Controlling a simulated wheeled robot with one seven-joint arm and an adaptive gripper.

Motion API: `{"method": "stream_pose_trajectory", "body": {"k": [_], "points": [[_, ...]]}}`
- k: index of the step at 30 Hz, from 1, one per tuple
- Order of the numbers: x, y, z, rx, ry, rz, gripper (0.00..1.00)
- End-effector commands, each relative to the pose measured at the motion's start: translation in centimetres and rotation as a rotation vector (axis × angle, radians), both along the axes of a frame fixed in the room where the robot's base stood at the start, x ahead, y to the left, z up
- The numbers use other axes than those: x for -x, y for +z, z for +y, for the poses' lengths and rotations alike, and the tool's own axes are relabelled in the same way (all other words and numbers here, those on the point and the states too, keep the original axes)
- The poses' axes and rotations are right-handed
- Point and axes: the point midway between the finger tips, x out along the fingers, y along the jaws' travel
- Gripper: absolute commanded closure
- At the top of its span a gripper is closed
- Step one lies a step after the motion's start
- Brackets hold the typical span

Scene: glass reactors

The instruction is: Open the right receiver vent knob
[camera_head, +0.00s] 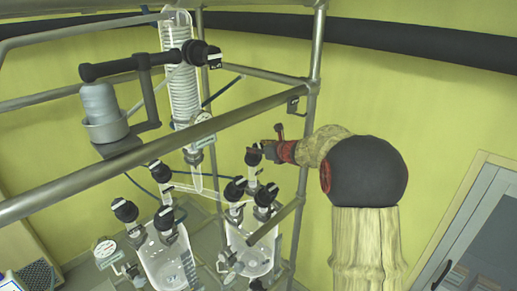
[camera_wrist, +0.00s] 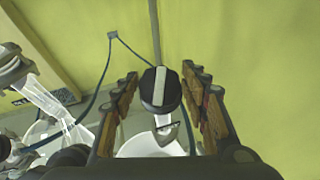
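A black round knob with a pale bar across its top (camera_wrist: 161,90) sits on a glass stem in the middle of the wrist view. My gripper (camera_wrist: 160,76) is open, with one brown-padded finger on each side of the knob and a gap visible on both sides. In the head view a black knob (camera_head: 253,157) stands on a glass neck above the right glass vessel (camera_head: 252,258). My gripper (camera_head: 266,148) is at that knob, reaching in from the right. Its fingers are small and partly overlap the knob there.
Other black knobs (camera_head: 235,190) stand close by on the right vessel. A left glass vessel (camera_head: 168,262) with a gauge (camera_head: 105,249) is beside it. A metal frame post (camera_head: 309,110) runs near my arm. A coiled condenser (camera_head: 182,80) hangs above left.

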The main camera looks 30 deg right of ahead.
Motion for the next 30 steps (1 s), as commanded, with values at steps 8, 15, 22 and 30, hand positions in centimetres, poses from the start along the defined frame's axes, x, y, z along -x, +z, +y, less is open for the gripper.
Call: {"method": "stream_pose_trajectory", "body": {"k": [8, 15, 22, 30], "points": [[0.01, 0.00, -0.01, 0.000, 0.000, 0.000, 0.73], [0.01, 0.02, -0.01, 0.000, 0.000, 0.000, 0.87], [0.01, 0.02, -0.04, 0.007, 0.012, -0.001, 0.89], [-0.02, 0.04, -0.13, 0.066, 0.112, -0.010, 0.89]]}}
